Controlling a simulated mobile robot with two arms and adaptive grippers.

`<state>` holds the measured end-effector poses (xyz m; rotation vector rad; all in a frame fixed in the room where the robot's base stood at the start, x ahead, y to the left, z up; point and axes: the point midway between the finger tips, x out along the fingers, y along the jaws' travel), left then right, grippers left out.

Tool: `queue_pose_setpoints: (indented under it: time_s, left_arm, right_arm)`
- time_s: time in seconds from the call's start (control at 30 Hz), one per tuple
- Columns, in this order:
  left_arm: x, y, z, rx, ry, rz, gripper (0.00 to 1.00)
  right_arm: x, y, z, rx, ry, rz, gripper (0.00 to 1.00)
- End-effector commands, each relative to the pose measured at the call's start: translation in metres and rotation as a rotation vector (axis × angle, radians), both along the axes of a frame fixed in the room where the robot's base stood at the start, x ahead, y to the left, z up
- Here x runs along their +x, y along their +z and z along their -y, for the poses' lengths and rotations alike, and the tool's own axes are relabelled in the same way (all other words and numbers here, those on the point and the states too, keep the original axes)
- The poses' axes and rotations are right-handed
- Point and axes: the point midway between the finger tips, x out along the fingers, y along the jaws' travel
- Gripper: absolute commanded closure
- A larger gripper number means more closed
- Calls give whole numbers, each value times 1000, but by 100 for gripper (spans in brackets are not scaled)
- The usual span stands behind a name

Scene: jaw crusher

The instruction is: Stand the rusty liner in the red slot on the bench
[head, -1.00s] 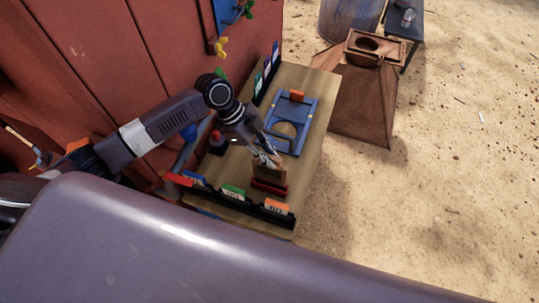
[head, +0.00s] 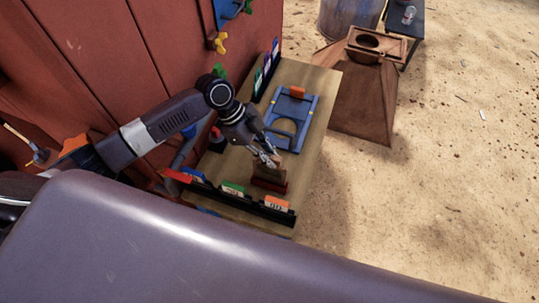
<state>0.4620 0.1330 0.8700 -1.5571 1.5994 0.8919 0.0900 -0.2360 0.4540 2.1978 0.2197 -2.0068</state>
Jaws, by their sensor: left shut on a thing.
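The rusty liner (head: 268,173) is a small brown plate, upright over the red slot (head: 271,187) near the front of the bench. My left gripper (head: 267,160) comes down from the upper left and is shut on the liner's top edge. The liner's lower edge meets the red slot in the picture. I cannot tell whether it rests fully inside. The fingertips are small and partly blend with the liner. My right gripper is not in view.
The wooden bench (head: 312,146) carries a blue frame (head: 297,106) behind the slot. A black rack (head: 277,216) with coloured labelled cards runs along the front edge. A red wall (head: 120,60) stands at left. A rusty hopper (head: 365,95) stands beyond the bench on sand.

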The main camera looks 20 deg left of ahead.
Motion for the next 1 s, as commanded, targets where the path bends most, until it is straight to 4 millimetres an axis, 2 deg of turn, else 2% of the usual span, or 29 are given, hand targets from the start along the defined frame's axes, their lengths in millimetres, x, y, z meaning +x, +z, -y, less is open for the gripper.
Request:
queue_pose_setpoints:
  time_s: [1.0]
  left_arm:
    - [1,-23,1,-4,1,3,100]
  right_arm:
    - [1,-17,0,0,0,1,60]
